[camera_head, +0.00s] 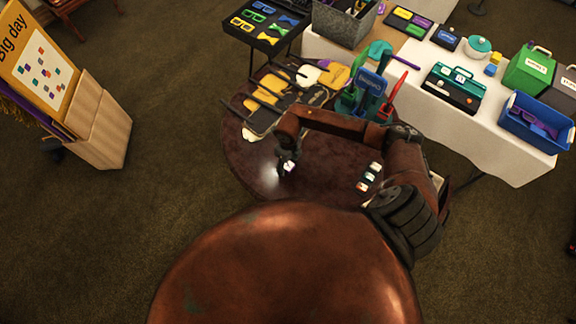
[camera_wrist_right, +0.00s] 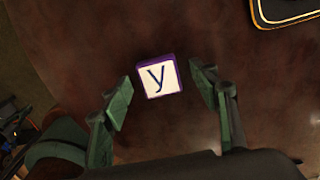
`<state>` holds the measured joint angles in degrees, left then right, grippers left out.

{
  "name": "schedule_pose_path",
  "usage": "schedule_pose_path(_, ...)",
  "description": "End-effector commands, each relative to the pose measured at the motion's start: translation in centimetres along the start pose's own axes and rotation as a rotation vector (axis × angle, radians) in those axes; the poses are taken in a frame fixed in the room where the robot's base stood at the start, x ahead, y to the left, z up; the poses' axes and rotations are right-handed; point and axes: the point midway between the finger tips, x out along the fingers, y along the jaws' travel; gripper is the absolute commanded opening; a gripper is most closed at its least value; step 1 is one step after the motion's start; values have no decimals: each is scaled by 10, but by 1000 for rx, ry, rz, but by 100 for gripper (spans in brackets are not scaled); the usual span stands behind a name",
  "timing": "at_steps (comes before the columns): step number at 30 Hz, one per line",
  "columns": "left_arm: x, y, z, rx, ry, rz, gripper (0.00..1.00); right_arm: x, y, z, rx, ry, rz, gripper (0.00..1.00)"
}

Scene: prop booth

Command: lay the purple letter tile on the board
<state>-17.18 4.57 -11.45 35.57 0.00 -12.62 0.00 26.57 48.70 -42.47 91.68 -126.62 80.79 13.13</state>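The purple letter tile (camera_wrist_right: 160,77), with a white face and a dark "y", lies face up on the dark round table (camera_head: 320,165). My right gripper (camera_wrist_right: 162,88) is open, with one finger on each side of the tile and a visible gap at both. In the head view, my right gripper (camera_head: 287,162) is low over the table's front left part and mostly covers the tile. A dark panel with a gold rim (camera_wrist_right: 288,8) shows at the wrist view's top right corner; I cannot tell if it is the board. My left gripper is not in view.
Several small tiles (camera_head: 369,177) lie in a row to the right on the table. Yellow and black items (camera_head: 265,105) crowd its back left, and a teal and red rack (camera_head: 368,97) stands behind my right arm. A white-clothed table (camera_head: 480,130) holds boxes and a blue bin.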

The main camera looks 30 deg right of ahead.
Motion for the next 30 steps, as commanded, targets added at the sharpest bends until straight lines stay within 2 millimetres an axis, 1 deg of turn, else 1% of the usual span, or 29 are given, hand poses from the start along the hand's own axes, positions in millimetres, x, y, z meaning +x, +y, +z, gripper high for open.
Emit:
schedule_pose_path(1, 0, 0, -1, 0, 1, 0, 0, 0, 0, 0, 0, 0, 0, 52)
schedule_pose_path(2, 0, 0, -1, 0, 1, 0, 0, 0, 0, 0, 0, 0, 0, 50)
schedule_pose_path(17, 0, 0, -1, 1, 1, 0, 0, 0, 0, 0, -1, 0, 0, 15)
schedule_pose_path(25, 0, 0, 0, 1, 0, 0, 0, -3, 0, 1, -1, -1, 0, 14)
schedule_pose_path(30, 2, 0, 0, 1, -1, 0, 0, -16, 0, 1, -3, -2, -1, 14)
